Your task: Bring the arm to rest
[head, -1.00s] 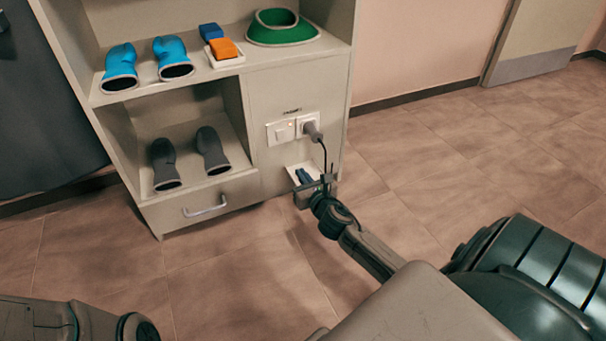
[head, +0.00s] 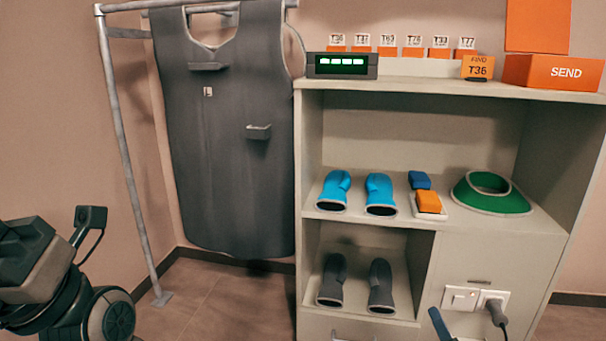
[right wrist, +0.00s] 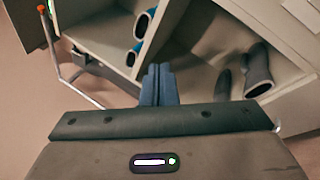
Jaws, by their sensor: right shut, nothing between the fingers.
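My right gripper (head: 440,325) shows only as a blue fingertip at the bottom edge of the head view, in front of the cabinet's lower right part. In the right wrist view its two blue fingers (right wrist: 159,86) lie together, shut and empty, pointing toward the cabinet. I see no contact between the fingers and anything. The rest of the right arm is out of the head view. Dark links of my left arm (head: 60,275) show at the left edge of the head view; I cannot make out its gripper.
The cabinet (head: 375,246) holds blue gloves (head: 380,194), grey gloves (head: 380,287) and a green collar (head: 492,192). A plug (head: 496,312) sits in its wall socket. A grey apron (head: 230,140) hangs on a metal rack (head: 127,150) at left. Some floor (head: 200,292) below the apron is clear.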

